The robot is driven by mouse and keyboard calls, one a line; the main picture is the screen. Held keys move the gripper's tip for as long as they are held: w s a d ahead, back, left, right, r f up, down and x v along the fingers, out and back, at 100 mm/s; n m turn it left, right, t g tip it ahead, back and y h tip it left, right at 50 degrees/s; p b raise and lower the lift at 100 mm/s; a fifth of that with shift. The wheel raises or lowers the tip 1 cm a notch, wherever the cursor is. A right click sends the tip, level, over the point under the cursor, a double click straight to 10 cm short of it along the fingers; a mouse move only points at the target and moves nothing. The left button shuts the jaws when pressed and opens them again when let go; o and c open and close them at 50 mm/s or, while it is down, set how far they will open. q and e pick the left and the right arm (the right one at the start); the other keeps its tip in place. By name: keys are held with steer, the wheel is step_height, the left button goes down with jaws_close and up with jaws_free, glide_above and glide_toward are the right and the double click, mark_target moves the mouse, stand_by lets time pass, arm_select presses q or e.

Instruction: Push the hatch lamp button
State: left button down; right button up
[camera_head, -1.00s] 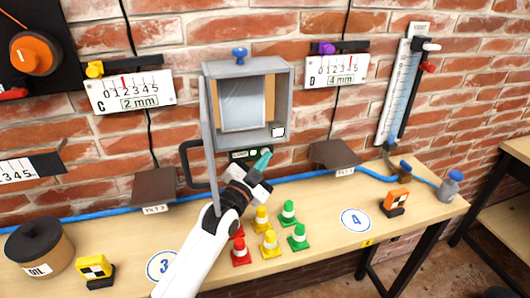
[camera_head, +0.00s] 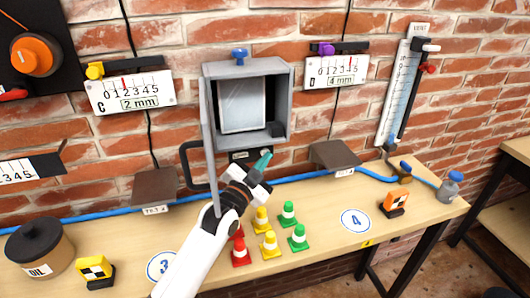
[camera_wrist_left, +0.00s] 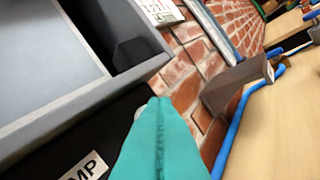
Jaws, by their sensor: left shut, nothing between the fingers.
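The grey hatch box (camera_head: 284,100) hangs on the brick wall, with its door (camera_head: 209,150) swung open to the left. Its inside is dark grey, and the small lamp block (camera_head: 278,129) in its lower right corner is dark. A dark strip with a lamp label (camera_head: 240,155) lies under the box; the label partly shows in the wrist view (camera_wrist_left: 84,170). My left gripper (camera_head: 264,160), with teal fingers, is shut and empty at the strip, right of the label. In the wrist view its fingertips (camera_wrist_left: 158,103) cover most of a pale round button (camera_wrist_left: 138,113); contact cannot be told. My right gripper is out of view.
Several red, yellow and green cones (camera_head: 269,243) stand on the bench (camera_head: 330,250) below my left arm. Brown tilted plates (camera_head: 154,188) (camera_head: 335,155) flank the hatch. A blue hose (camera_head: 300,176) runs along the wall.

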arm_select(q)
steer(key=shift+s+d+p, duration=0.15)
steer(key=shift+s+p, duration=0.15)
steer(key=shift+s, duration=0.25)
steer(key=s+d+p, duration=0.2)
steer(key=s+p, duration=0.1)
steer(key=s, duration=0.2)
steer(key=shift+s, duration=0.4)
